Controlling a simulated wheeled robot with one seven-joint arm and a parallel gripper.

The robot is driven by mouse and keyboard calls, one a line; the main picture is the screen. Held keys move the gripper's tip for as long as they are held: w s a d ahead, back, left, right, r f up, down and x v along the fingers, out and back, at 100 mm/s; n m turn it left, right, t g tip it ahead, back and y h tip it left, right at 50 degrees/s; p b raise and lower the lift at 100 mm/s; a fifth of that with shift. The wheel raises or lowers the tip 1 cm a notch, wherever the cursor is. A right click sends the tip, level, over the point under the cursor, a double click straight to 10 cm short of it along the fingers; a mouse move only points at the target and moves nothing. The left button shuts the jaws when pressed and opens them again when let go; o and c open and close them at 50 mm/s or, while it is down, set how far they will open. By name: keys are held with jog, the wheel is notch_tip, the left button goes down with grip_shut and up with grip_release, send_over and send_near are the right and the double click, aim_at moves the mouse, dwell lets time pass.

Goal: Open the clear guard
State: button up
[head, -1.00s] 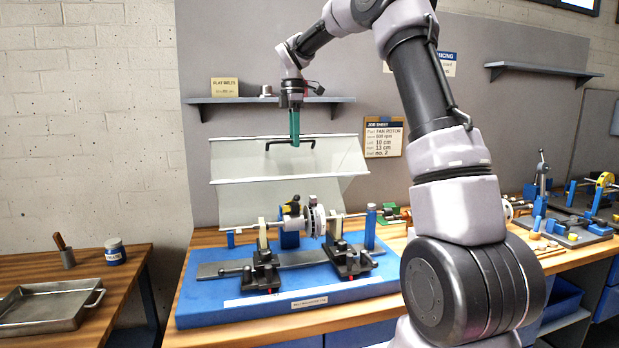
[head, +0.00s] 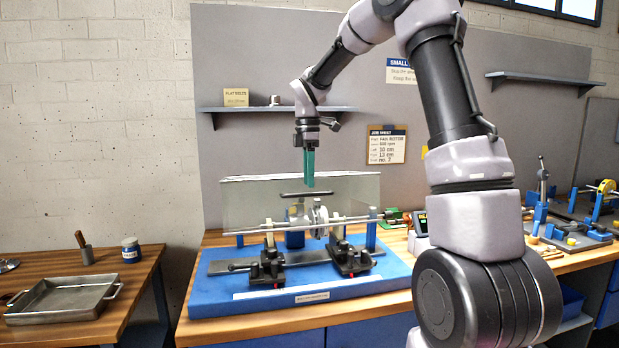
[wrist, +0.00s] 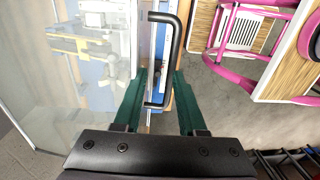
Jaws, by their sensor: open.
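The clear guard (head: 250,205) is down, with its front panel in front of the rotor (head: 319,218) and shaft on the blue balancing stand (head: 215,300). Its dark handle (head: 300,194) runs across the front panel. My gripper (head: 309,184) points down at the handle with its green fingers. In the wrist view my gripper (wrist: 160,82) is open, and one end of the handle (wrist: 170,55) lies between the spread fingers. I cannot tell whether either finger touches it. The guard's clear panel (wrist: 40,95) fills the left of the wrist view.
A shelf (head: 350,108) is on the panel behind my wrist. A job sheet (head: 387,146) hangs to the right. A metal tray (head: 60,300) sits on the left table. A pink frame (wrist: 250,50) shows in the wrist view.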

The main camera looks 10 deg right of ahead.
notch_tip(320, 180, up, 12)
jog(key=shift+r, duration=0.2)
dwell(1.5)
dwell(0.4)
